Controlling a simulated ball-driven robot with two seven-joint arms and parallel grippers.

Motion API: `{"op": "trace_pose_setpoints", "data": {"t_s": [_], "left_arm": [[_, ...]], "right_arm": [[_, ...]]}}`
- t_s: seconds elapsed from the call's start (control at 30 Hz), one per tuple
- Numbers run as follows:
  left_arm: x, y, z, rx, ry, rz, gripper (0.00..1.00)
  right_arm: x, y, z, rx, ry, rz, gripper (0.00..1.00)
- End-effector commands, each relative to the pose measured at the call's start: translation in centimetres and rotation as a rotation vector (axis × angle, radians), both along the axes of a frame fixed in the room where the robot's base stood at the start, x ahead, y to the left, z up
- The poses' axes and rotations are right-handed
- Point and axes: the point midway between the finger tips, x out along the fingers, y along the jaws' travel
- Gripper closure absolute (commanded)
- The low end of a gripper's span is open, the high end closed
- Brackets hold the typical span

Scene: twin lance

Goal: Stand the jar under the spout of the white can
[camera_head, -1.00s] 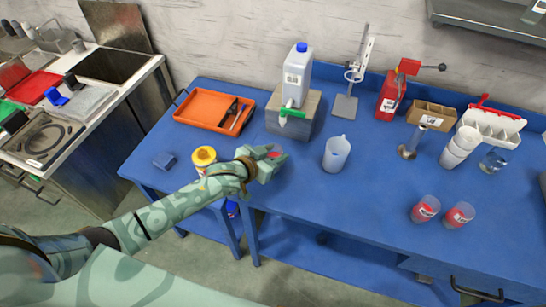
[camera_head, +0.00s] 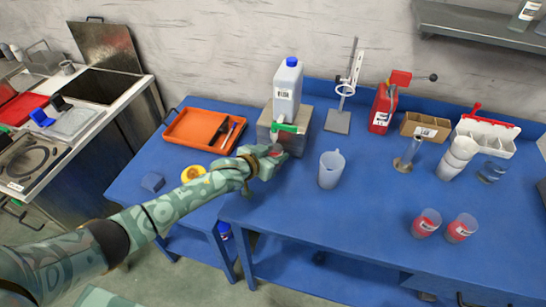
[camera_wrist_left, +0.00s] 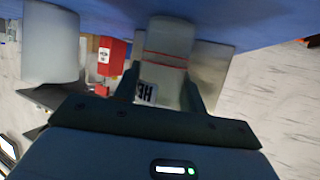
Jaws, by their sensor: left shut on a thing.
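The white can (camera_head: 287,92) with a blue cap stands on a grey block (camera_head: 303,128) at the back of the blue table. Its spout, a green tap (camera_head: 285,128), points to the front. My left gripper (camera_head: 270,158) is shut on the jar (camera_head: 276,151), close in front of the block and just below the tap. The jar, clear with red lines and a white label, also shows between the fingers in the left wrist view (camera_wrist_left: 167,62). Whether its base touches the table, I cannot tell. My right gripper is out of view.
A clear jug (camera_head: 330,170) stands right of my gripper. An orange tray (camera_head: 190,142) lies left of the block. A yellow-topped tub (camera_head: 193,172) is partly behind my arm. Two red-labelled beakers (camera_head: 427,223) stand at right. The table between jug and beakers is clear.

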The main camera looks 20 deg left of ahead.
Motion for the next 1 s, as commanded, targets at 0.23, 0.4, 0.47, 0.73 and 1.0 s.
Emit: {"op": "trace_pose_setpoints", "data": {"t_s": [0.23, 0.4, 0.47, 0.73, 1.0], "left_arm": [[0.0, 0.0, 0.0, 0.000, 0.000, 0.000, 0.56], [0.0, 0.0, 0.0, 0.000, 0.000, 0.000, 0.33], [0.0, 0.0, 0.0, 0.000, 0.000, 0.000, 0.33], [-1.0, 0.5, 0.6, 0.000, 0.000, 0.000, 0.33], [-6.7, 3.0, 3.4, 0.000, 0.002, -0.001, 0.33]], "right_arm": [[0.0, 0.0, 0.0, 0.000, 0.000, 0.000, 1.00], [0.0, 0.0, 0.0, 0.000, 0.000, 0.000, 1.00], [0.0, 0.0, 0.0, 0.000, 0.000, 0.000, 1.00], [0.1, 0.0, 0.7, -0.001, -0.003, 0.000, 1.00], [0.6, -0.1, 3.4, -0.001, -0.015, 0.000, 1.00]]}}
